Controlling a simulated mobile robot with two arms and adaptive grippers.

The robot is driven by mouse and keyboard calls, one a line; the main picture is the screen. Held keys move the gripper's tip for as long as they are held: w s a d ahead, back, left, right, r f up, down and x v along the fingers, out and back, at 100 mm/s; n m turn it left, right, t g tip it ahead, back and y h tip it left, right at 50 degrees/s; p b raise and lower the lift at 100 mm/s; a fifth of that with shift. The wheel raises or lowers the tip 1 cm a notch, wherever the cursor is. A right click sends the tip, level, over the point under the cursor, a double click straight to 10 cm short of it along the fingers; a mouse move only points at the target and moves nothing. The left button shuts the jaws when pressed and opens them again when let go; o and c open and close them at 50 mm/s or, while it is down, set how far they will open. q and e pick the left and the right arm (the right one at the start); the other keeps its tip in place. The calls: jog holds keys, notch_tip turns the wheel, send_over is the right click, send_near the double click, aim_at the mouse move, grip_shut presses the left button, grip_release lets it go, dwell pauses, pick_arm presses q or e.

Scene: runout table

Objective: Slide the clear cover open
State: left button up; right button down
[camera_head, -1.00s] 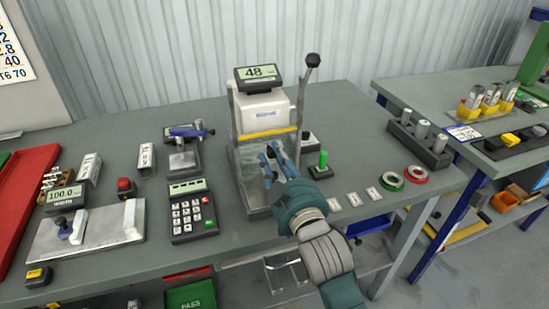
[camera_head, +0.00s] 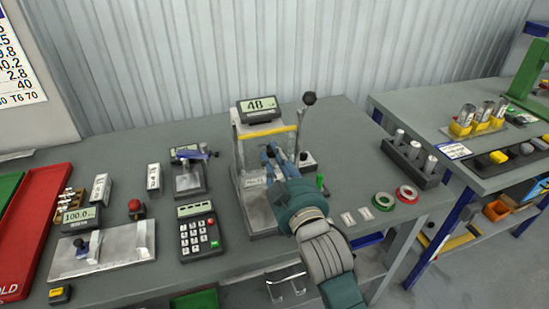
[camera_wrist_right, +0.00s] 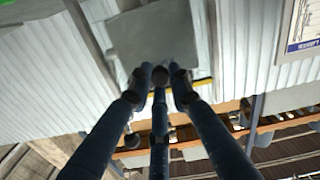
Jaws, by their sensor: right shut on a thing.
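The clear cover (camera_head: 252,160) is on the front of the upright machine on the table, with a yellow bar (camera_head: 266,132) across its top. The bar sits just under the machine's display (camera_head: 256,108) in the head view. My right gripper (camera_head: 278,162) is in front of the cover, its blue fingers shut. In the right wrist view its fingertips (camera_wrist_right: 160,78) close around a small dark round knob (camera_wrist_right: 160,74), with a grey panel behind. The cover's clear sheet is hard to make out there. My left gripper is not in view.
A lever with a black ball (camera_head: 309,98) stands right of the machine. A green ring (camera_head: 383,201) and a red ring (camera_head: 407,194) lie farther right.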

aim_at(268, 134)
notch_tip(268, 134, up, 4)
jog(key=p, duration=0.2)
jog(key=shift+r+p, duration=0.15)
jog(key=shift+p, duration=0.15)
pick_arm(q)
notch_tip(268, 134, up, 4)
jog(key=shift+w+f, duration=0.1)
pick_arm(e)
jog(key=c, duration=1.6)
grip_release()
jog(key=shift+o, duration=0.2)
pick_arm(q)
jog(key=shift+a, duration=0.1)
pick_arm(e)
jog(key=shift+s+f, duration=0.1)
jog(key=shift+f, duration=0.1)
jog(key=shift+s+d, duration=0.1)
jog(key=shift+s, duration=0.15)
jog(key=v, duration=1.1)
jog(key=shift+s, duration=0.15)
